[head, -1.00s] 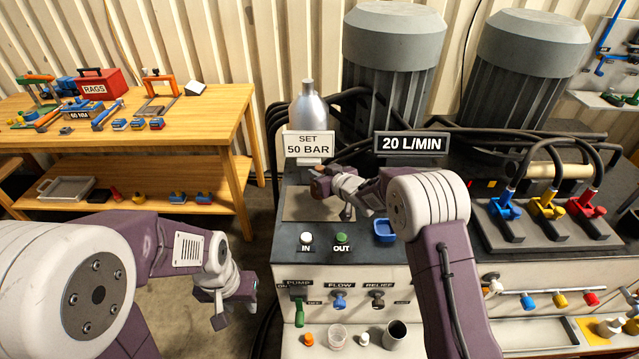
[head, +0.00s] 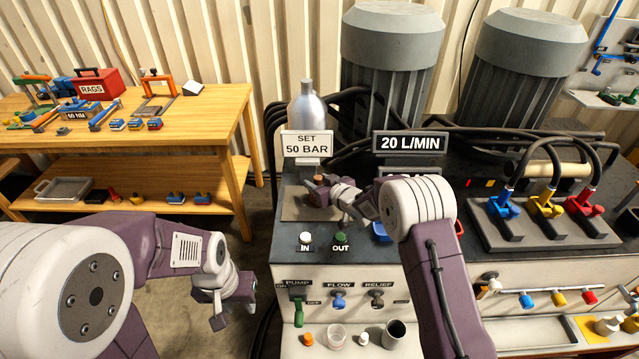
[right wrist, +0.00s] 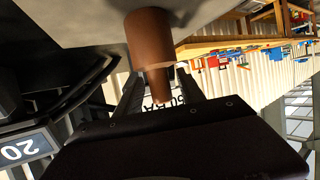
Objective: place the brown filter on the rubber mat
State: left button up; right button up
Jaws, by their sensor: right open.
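The brown filter (head: 316,180) stands on the grey-brown rubber mat (head: 296,209) on top of the console. In the right wrist view the filter (right wrist: 150,45) is a brown cylinder with a narrower end, and its wide end meets a grey surface (right wrist: 75,25) that looks like the mat. My right gripper (head: 322,193) is open at the filter; in the wrist view its dark fingers (right wrist: 160,88) lie either side of the narrower end. My left gripper (head: 217,309) hangs empty left of the console; its jaw gap is unclear.
The SET 50 BAR sign (head: 306,144) and a silver bottle (head: 307,104) stand behind the mat. The IN button (head: 305,238) and green OUT button (head: 341,237) are in front. A blue tray (head: 379,231) is partly hidden by my right arm.

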jog(key=shift+s+r, duration=0.1)
jog(key=shift+r, duration=0.15)
jog(key=b+v, duration=0.1)
jog(key=v, duration=1)
jog(key=shift+s+d, duration=0.2)
jog(key=shift+s, duration=0.15)
jog(key=shift+r, duration=0.15)
jog(key=s+d+f+m+g+h, duration=0.1)
jog(key=s+d, duration=0.1)
jog(key=d, duration=0.1)
jog(key=s+d+f+m+g+h, duration=0.1)
jog(key=s+d+f+h, duration=0.1)
jog(key=s+d, duration=0.1)
jog(key=s+d+f+m+g+h, duration=0.1)
jog(key=s+d+h, duration=0.1)
jog(key=s+d, duration=0.1)
jog(key=shift+d+f+g, duration=0.3)
jog(key=shift+d+f, duration=0.1)
jog(key=s+d+f+m+g+h, duration=0.1)
jog(key=s+d+f+m+g, duration=0.2)
jog(key=s, duration=1.7)
jog(key=g, duration=0.4)
jog(key=shift+f+h, duration=0.15)
jog(key=shift+h, duration=0.15)
